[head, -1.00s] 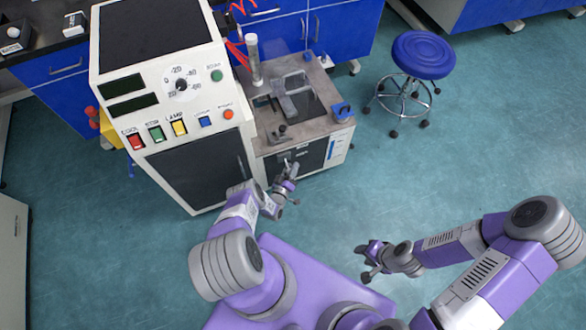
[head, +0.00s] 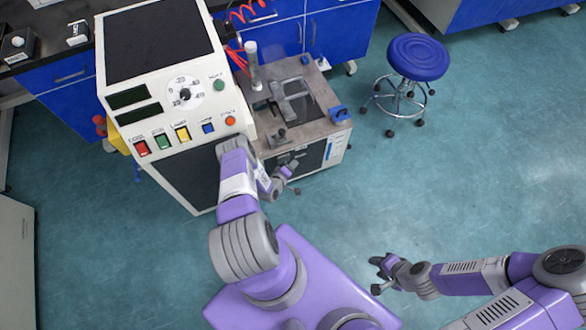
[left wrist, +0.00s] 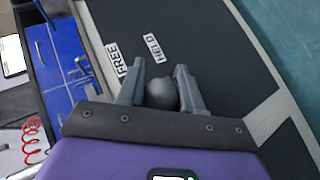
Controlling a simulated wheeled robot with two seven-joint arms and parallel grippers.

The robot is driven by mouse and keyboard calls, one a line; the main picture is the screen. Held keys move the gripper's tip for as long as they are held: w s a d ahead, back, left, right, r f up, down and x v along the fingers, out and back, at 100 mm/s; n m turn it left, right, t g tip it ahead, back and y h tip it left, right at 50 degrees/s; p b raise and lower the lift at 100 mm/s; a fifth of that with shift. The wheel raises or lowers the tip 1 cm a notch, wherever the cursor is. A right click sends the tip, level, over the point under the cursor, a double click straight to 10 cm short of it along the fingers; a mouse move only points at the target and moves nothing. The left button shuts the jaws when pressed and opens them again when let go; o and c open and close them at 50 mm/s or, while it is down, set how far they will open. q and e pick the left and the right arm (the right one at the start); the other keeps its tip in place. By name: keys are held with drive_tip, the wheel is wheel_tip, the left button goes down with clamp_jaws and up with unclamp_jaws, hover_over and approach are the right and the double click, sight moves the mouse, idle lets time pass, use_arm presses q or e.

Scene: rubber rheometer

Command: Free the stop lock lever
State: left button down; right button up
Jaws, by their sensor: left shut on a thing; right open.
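The stop lock lever shows in the left wrist view as a dark grey rounded knob (left wrist: 161,94) between my left fingers, in front of a dark panel (left wrist: 215,50). White labels FREE (left wrist: 117,60) and HELD (left wrist: 155,47) are on the panel just beyond the fingertips. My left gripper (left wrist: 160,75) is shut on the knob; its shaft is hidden. In the head view my left gripper (head: 287,177) is at the dark front panel of the rheometer's low bench, and the lever cannot be made out there. My right gripper (head: 380,275) is open and empty over the floor, away from the machine.
The tall control cabinet (head: 165,90) with dial and coloured buttons stands left of the bench. The bench top (head: 318,128) holds a metal fixture. A blue stool (head: 417,57) stands at the back right.

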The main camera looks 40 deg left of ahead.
use_arm(q)
drive_tip(key=shift+d+r+g+h, duration=0.1)
drive_tip(key=shift+r+g+h, duration=0.15)
drive_tip(key=shift+g+h, duration=0.15)
idle(0.3)
drive_tip(key=c, duration=0.8)
unclamp_jaws()
drive_tip(key=shift+n, duration=0.3)
drive_tip(key=shift+o, duration=0.2)
drive_tip(key=shift+r, duration=0.1)
drive_tip(key=shift+s+r, duration=0.1)
drive_tip(key=shift+s, duration=0.05)
drive_tip(key=p+v, duration=0.2)
drive_tip(key=v, duration=0.5)
